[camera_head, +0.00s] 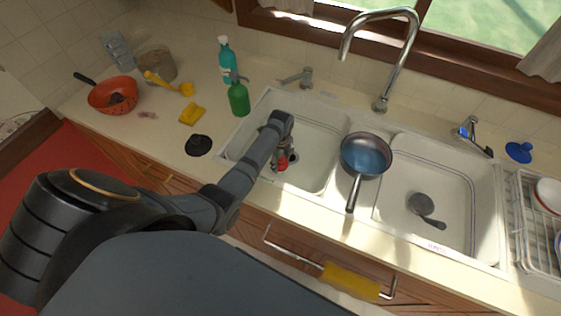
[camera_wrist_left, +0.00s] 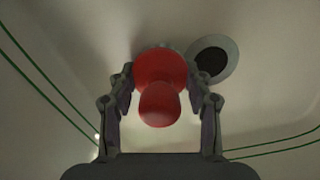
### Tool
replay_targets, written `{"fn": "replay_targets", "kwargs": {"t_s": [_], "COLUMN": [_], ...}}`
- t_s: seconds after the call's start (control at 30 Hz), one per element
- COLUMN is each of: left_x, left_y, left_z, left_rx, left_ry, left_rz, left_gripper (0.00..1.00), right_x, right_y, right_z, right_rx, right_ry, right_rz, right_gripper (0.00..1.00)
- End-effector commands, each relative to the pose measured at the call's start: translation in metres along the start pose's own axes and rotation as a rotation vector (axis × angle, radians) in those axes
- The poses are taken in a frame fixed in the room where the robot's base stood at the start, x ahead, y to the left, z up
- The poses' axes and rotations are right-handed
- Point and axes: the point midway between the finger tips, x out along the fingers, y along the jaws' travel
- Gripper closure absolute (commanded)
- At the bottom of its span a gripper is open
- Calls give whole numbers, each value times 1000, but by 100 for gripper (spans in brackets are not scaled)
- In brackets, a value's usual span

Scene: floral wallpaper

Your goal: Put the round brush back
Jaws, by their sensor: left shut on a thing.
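My left gripper (camera_head: 281,160) reaches down into the left sink basin (camera_head: 318,150). It is shut on a red round thing with a knob (camera_head: 282,163). In the left wrist view this red thing (camera_wrist_left: 160,88) sits between the two fingers of the gripper (camera_wrist_left: 161,105), with the rounded knob toward the camera. It looks like the round brush, but its underside is hidden, so I cannot see bristles or tell whether it touches the basin floor. The basin's dark drain (camera_wrist_left: 211,62) lies just beyond it. My right gripper is not in view.
A pan (camera_head: 366,155) rests across the divider right of the gripper. A dark utensil (camera_head: 424,207) lies in the right basin. Green (camera_head: 239,98) and teal (camera_head: 226,62) bottles stand behind left. A black round item (camera_head: 198,145) lies on the counter; a dish rack (camera_head: 525,215) stands far right.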

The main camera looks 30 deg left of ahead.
Motion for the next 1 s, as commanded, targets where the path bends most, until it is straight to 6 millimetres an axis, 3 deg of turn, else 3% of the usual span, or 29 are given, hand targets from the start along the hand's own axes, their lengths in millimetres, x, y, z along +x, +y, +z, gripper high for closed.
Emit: {"fn": "replay_targets", "kwargs": {"t_s": [0.03,0.2,0.57,1.0], "left_x": [1,1,-7,-102], "left_y": [0,0,-1,-1], "left_z": [0,0,0,1], "left_rx": [0,0,0,-1], "left_ry": [0,0,0,-1], "left_rz": [0,0,-2,-2], "left_gripper": [47,27,27,27], "right_x": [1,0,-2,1], "right_y": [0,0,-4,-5], "right_z": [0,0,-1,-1], "right_rx": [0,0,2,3], "right_ry": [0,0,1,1], "right_rz": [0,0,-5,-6], "right_gripper": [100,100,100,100]}}
